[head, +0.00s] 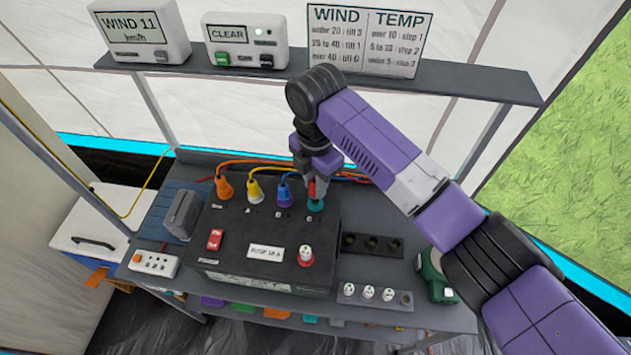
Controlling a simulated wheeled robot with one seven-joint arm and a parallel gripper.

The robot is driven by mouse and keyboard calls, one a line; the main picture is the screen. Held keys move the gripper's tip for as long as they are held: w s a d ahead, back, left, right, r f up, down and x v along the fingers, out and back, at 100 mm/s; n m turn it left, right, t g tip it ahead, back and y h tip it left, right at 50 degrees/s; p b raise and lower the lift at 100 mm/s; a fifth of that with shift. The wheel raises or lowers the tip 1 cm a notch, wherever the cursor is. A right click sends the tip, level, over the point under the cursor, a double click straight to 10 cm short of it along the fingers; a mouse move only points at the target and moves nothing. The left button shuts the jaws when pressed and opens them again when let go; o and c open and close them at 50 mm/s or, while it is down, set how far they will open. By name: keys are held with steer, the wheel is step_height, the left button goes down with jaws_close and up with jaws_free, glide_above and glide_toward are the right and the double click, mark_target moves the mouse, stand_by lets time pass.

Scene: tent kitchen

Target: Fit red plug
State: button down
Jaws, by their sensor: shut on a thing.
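My gripper (316,180) is shut on the red plug (312,189), which shows only in part between the fingers. The plug is right above a teal round piece (315,205) at the right end of the row on the black box (240,225). I cannot tell whether the plug touches the teal piece or sits in it. To the left in the same row stand an orange plug (224,188), a yellow plug (253,190) and a blue plug (284,195), each with a cable running back.
A shelf (450,80) with displays and a WIND/TEMP board (368,40) runs behind my arm. The box bears a red switch (215,239) and a red-and-white knob (306,256). A dark socket strip (372,244) and a green device (434,276) stand to the right.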

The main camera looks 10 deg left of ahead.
steer(key=shift+f+b, duration=0.65)
steer(key=shift+f, duration=0.8)
steer(key=c, duration=1.1)
jaws_free()
steer(key=shift+c, duration=0.2)
steer(key=shift+r+b, duration=0.65)
steer(key=shift+r, duration=3.25)
